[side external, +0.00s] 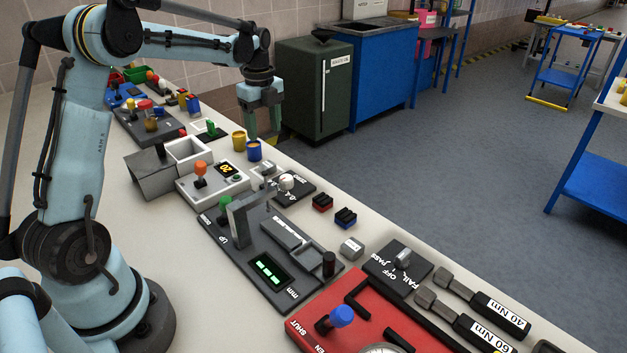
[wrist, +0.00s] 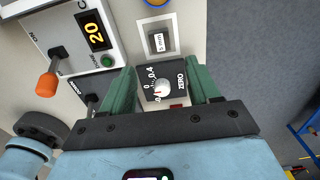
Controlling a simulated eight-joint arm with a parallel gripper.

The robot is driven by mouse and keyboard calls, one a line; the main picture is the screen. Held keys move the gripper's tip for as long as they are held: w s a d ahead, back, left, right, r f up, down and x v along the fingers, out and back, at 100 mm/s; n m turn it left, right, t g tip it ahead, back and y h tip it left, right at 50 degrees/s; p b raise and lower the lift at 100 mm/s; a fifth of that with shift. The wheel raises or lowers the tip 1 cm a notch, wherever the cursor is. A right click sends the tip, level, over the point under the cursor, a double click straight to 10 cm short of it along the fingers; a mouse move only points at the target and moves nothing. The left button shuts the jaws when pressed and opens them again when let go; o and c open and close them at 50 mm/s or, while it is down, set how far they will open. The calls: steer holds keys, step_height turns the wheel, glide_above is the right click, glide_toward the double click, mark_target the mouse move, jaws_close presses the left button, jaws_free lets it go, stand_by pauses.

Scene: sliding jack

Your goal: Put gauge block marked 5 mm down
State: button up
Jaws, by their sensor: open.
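The gauge block marked 5 mm (wrist: 159,42) is a small grey block with a white label. In the wrist view it sits in a dark recess of a pale plate (wrist: 144,27), beyond my fingertips. The pale plate also shows in the side view (side external: 263,171), where the label is too small to read. My gripper (side external: 263,136) is raised above the bench, open and apart from the block. In the wrist view its two green fingers (wrist: 161,78) are spread with nothing held; a knob marked ZERO (wrist: 162,91) shows between and below them.
Left of the block stands a white box with a 20 display (side external: 228,169) and an orange-topped lever (side external: 200,168). Blue (side external: 254,151) and yellow (side external: 239,141) cups stand nearby. The sliding jack (side external: 262,240) lies toward the camera.

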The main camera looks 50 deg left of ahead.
steer(key=s+d+r+n+t, duration=0.2)
steer(key=s+d+r+n, duration=0.15)
steer(key=d, duration=0.25)
steer(key=s+d+r+n+t, duration=0.1)
steer(key=s+d+r+n, duration=0.1)
steer(key=d+r+n, duration=0.3)
steer(key=s+d+f+n+t, duration=0.4)
steer(key=s+d+f+n, duration=0.1)
steer(key=s+d+n, duration=0.4)
steer(key=shift+d+f, duration=0.15)
steer(key=shift+d, duration=0.35)
steer(key=shift+n, duration=0.25)
stand_by(0.4)
